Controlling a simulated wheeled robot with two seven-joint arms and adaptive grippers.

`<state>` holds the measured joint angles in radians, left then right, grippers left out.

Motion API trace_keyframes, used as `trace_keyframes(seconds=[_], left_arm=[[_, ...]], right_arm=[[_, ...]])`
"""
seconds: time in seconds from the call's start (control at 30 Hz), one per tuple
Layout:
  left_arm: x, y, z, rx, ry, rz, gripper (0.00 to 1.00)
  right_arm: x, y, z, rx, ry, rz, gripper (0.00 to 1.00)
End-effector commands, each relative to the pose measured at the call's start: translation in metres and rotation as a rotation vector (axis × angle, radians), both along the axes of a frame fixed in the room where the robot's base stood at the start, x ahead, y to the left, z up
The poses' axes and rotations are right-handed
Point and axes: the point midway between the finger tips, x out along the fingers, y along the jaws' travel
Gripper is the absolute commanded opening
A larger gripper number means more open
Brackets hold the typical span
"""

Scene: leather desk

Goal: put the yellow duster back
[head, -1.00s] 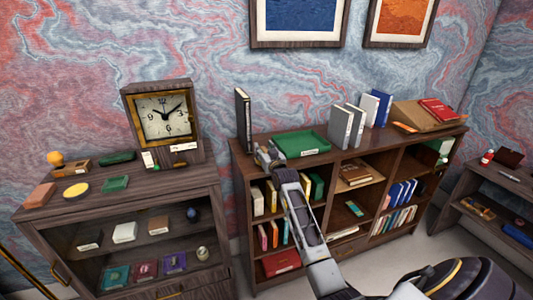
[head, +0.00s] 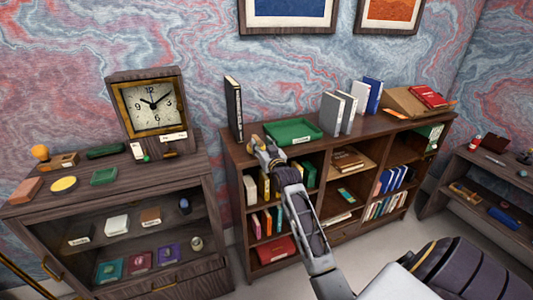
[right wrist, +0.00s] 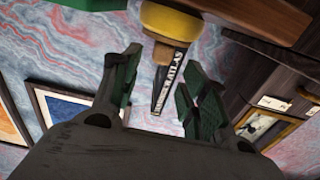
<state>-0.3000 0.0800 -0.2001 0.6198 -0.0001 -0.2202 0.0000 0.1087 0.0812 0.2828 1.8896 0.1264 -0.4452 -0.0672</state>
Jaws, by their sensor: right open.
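A yellow, rounded thing with a tan stub, which looks like the yellow duster (right wrist: 170,22), shows in the right wrist view just beyond my right fingertips. I cannot tell what it rests on. My right gripper (head: 262,148) is at the front left edge of the bookcase top, before the green tray (head: 293,132). In the right wrist view its two fingers (right wrist: 160,62) are apart, with nothing clearly held between them. In the head view a small tan-yellow patch shows at the gripper, too blurred to separate from it. My left gripper is not in view.
A black book (head: 234,108) stands upright behind the gripper; its spine also shows in the wrist view (right wrist: 167,88). Grey books (head: 335,113) stand right of the tray. The left cabinet (head: 115,189) bears a clock (head: 152,105), a flat yellow disc (head: 63,184) and small items.

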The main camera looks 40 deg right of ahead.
Motion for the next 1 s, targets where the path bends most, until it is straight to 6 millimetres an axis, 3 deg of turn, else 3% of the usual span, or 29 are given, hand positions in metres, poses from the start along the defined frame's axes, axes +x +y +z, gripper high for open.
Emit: trace_keyframes(seconds=[0.43, 1.0], left_arm=[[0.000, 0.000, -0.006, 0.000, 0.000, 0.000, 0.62], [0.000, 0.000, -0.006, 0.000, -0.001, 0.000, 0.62]], right_arm=[[-0.039, 0.009, -0.001, 0.000, 0.001, 0.000, 0.44], [-0.045, 0.011, 0.000, 0.000, 0.000, 0.000, 0.44]])
